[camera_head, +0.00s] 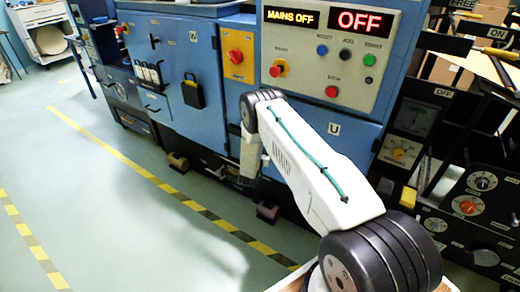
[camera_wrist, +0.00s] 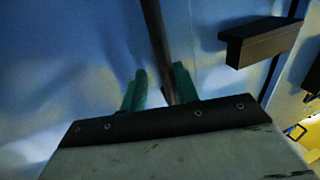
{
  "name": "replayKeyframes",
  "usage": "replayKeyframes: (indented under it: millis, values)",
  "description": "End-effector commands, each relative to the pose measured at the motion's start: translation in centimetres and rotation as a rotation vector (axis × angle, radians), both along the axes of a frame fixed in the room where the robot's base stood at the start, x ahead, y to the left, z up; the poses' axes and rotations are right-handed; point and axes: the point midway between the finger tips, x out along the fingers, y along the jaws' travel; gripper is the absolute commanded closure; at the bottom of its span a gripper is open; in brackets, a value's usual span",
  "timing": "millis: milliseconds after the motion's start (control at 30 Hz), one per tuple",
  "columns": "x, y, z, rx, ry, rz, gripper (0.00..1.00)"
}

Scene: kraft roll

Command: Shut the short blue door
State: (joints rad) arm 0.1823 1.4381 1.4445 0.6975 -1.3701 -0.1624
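The blue machine front (camera_head: 165,60) carries several blue doors and panels. A low blue panel marked U (camera_head: 352,132) lies below the grey control panel, partly hidden behind my arm; I cannot tell whether it is the short door or whether it stands ajar. In the wrist view, my gripper (camera_wrist: 160,88) has its two green fingers apart, pointing at blue surfaces. A dark upright strip (camera_wrist: 153,40) runs down between the fingers; I cannot tell whether it is an edge or a gap, or whether they touch it. A dark handle-like block (camera_wrist: 258,40) is right of the fingers.
The grey control panel (camera_head: 305,75) reads MAINS OFF and OFF. A black handle (camera_head: 193,92) is on the blue front to the left. Dark racks with knobs (camera_head: 467,207) stand at right. Green floor (camera_head: 90,190) with yellow-black tape (camera_head: 130,165) is clear at left.

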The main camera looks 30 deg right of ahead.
Motion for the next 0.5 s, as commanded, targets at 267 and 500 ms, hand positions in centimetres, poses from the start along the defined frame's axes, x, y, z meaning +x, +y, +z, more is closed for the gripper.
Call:
replayKeyframes:
  millis: [267, 500]
  values:
    - [-3.2, 4.0, -0.1, 0.000, 0.004, 0.006, 0.71]
    - [-4.7, 5.2, 0.0, -0.001, 0.002, 0.003, 0.71]
